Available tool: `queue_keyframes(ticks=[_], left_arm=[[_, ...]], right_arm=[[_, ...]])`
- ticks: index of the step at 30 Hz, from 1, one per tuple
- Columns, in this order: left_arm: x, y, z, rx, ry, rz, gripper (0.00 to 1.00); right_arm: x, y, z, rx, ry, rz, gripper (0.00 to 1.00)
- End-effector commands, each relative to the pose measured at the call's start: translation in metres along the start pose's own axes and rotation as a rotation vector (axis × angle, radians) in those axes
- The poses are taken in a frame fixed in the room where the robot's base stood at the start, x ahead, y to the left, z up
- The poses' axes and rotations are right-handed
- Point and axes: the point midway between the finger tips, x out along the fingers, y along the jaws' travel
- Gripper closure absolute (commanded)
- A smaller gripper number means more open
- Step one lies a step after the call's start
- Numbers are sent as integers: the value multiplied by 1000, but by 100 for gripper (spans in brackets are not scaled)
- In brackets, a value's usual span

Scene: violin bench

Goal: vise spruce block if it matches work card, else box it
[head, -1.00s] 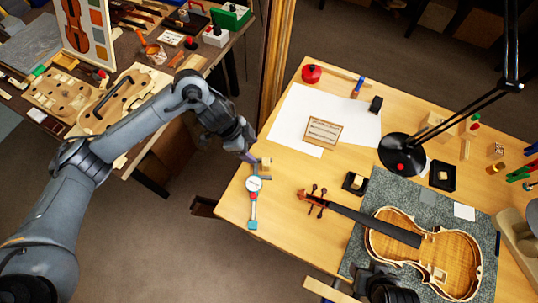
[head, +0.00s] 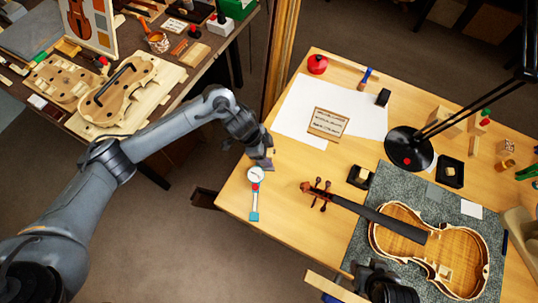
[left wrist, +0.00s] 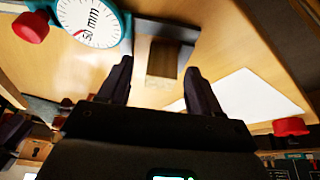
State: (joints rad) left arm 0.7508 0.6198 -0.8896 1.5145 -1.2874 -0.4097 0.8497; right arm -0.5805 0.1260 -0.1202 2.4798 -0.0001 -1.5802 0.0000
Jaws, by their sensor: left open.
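My left gripper (head: 268,160) is open at the left end of the bench, just above the dial gauge (head: 255,178). In the left wrist view a wooden block (left wrist: 162,62), light at its near end, lies between and beyond the open fingers (left wrist: 158,88). It sits against a dark grey plate beside the dial, which reads "50 mm" (left wrist: 90,20). I cannot tell whether the fingers touch it. The gripper mostly hides this block in the head view. The work card (head: 328,124) lies on white paper; its writing is too small to read. I cannot identify a vise.
A violin body (head: 435,245) lies on a grey mat (head: 395,180). Its neck points left. A small black tray (head: 361,176) holds a pale block. A black box (head: 450,172) and a lamp base (head: 408,148) stand right. My dark right arm end (head: 380,284) shows at the bottom edge.

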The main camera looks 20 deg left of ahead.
Motion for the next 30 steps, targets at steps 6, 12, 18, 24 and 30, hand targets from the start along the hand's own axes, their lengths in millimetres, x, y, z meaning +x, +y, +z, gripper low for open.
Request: queue_keyframes(ticks=[6, 12, 18, 24, 30], left_arm=[[0, 0, 0, 0, 0, -1, 38], [0, 0, 0, 0, 1, -1, 68], [0, 0, 0, 0, 1, -1, 95], [-1, 0, 0, 0, 1, -1, 95], [-7, -1, -4, 0, 2, -2, 95]], right_arm=[[0, -1, 0, 3, 1, -3, 52], [0, -2, -1, 7, 2, -6, 52], [0, -2, -1, 9, 2, -7, 52], [-1, -2, -1, 9, 2, -7, 52], [-3, -1, -2, 7, 2, -5, 52]])
